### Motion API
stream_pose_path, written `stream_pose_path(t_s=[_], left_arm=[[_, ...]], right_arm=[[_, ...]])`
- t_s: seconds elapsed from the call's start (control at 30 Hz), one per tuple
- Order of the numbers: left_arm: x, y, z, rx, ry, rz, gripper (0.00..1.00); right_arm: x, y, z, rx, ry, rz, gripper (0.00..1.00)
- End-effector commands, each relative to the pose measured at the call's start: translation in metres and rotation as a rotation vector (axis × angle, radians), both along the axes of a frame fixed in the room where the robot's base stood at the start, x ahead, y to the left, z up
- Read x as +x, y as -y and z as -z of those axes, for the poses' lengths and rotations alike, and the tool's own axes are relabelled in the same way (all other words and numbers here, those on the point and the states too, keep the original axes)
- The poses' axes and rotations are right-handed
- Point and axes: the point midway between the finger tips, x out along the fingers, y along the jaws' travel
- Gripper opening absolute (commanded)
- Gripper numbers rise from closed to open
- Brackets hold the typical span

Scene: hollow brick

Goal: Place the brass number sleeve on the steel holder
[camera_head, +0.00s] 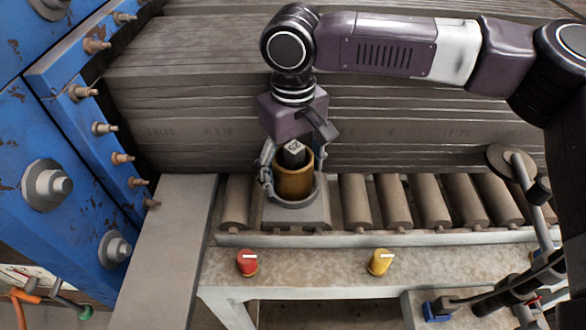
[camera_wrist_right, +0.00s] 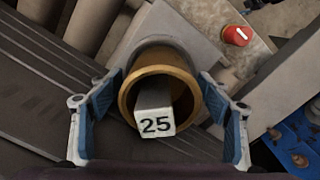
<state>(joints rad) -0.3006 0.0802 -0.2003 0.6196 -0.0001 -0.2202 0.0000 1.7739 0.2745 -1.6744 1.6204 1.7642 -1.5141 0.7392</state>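The brass sleeve (camera_head: 293,182) stands upright at the round grey steel holder (camera_head: 305,209) on the roller bed; its lower end is hidden by the holder's rim. A pale block marked 25 (camera_wrist_right: 155,119) shows inside the sleeve's opening in the right wrist view, where the brass rim (camera_wrist_right: 190,82) circles it. My right gripper (camera_head: 293,172) points down over the sleeve, with one finger on each side. In the right wrist view its blue pads (camera_wrist_right: 161,85) stand slightly apart from the brass, so it looks open around it. My left gripper is not in view.
Several grey rollers (camera_head: 430,203) extend right of the holder. Red (camera_head: 247,263) and yellow (camera_head: 379,262) knobs sit on the front ledge. A blue bolted frame (camera_head: 50,130) stands left, stacked grey slabs (camera_head: 180,110) behind. A rod with a round disc (camera_head: 512,161) stands right.

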Motion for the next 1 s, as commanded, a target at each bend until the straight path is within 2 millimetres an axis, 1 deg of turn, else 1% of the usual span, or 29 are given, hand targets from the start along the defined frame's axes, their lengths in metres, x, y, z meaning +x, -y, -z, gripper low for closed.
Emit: stream_pose_path(t_s=[0.17, 0.27, 0.37, 0.7, 0.83, 1.0], left_arm=[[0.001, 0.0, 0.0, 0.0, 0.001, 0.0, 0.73], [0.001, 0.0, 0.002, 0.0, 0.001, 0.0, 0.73], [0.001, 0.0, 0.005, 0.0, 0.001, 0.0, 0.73], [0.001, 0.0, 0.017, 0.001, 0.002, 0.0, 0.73], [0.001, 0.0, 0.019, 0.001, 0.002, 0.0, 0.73], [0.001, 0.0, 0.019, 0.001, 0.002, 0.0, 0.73]], right_arm=[[0.0, 0.0, -0.001, 0.0, 0.0, 0.0, 0.71], [0.0, 0.0, -0.005, 0.001, 0.002, 0.001, 0.71], [0.001, -0.001, -0.019, 0.002, 0.003, 0.002, 0.71], [0.001, 0.0, -0.091, 0.002, 0.002, 0.001, 0.71], [0.001, -0.001, -0.11, 0.001, 0.002, 0.002, 0.71], [0.0, 0.0, -0.121, 0.0, 0.0, 0.001, 0.71]])
